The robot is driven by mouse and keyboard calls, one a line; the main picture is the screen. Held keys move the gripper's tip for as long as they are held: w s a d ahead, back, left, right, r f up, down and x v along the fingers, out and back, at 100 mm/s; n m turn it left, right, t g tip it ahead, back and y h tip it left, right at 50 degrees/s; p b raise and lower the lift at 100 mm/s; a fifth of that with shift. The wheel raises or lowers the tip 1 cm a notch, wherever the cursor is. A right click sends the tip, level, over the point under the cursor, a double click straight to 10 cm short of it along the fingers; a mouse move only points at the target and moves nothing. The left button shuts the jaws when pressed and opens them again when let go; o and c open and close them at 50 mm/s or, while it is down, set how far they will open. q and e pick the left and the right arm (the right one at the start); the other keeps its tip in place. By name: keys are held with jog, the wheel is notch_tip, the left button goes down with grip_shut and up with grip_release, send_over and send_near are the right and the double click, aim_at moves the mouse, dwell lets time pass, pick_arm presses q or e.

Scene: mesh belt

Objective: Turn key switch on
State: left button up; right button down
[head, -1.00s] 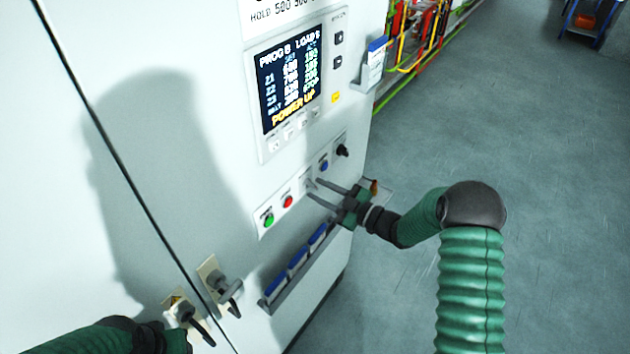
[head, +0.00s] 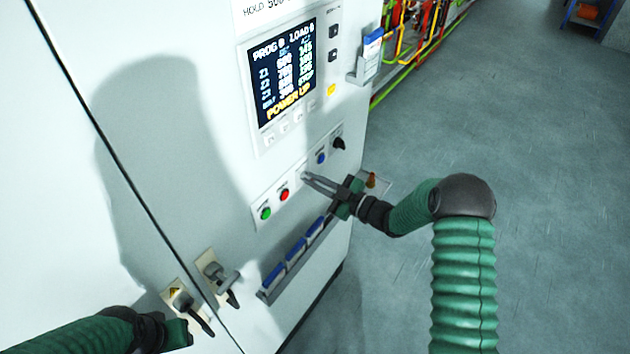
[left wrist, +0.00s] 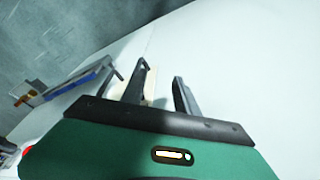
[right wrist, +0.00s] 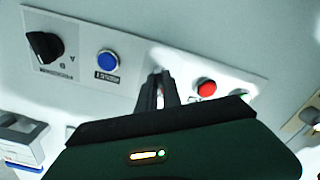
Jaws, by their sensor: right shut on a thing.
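The key switch (right wrist: 157,80) is on the cabinet's white button strip, between a red button and a blue button. My right gripper (head: 307,177) is shut on the key switch, and its fingers hide most of it in the head view. In the right wrist view, the right fingers (right wrist: 161,88) meet around the key, whose angle I cannot make out. My left gripper (left wrist: 162,88) is open and empty near the cabinet door handles; in the head view only its body shows at lower left.
The button strip also has a green button (head: 265,213), a red button (head: 284,195), a blue button (head: 321,157) and a black selector knob (right wrist: 44,46). A rack of blue-topped items (head: 295,262) is below. Door handles (head: 222,278) stick out at lower left.

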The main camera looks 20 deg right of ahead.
jog(key=shift+r+m, duration=0.2)
jog(key=shift+m, duration=0.1)
jog(key=shift+w+d+r+m+b, duration=0.15)
jog(key=shift+m+b, duration=0.2)
jog(key=shift+m, duration=2.5)
jog(key=shift+w+r+m+b, duration=0.1)
jog(key=shift+m+b, duration=0.2)
jog(key=shift+m, duration=2.55)
jog(key=c, duration=1.5)
grip_release()
jog(key=shift+s+f, duration=0.1)
jog(key=shift+f, duration=0.05)
jog(key=shift+c, duration=0.2)
jog(key=shift+d+f, duration=0.1)
jog(key=shift+s+d+f, duration=0.1)
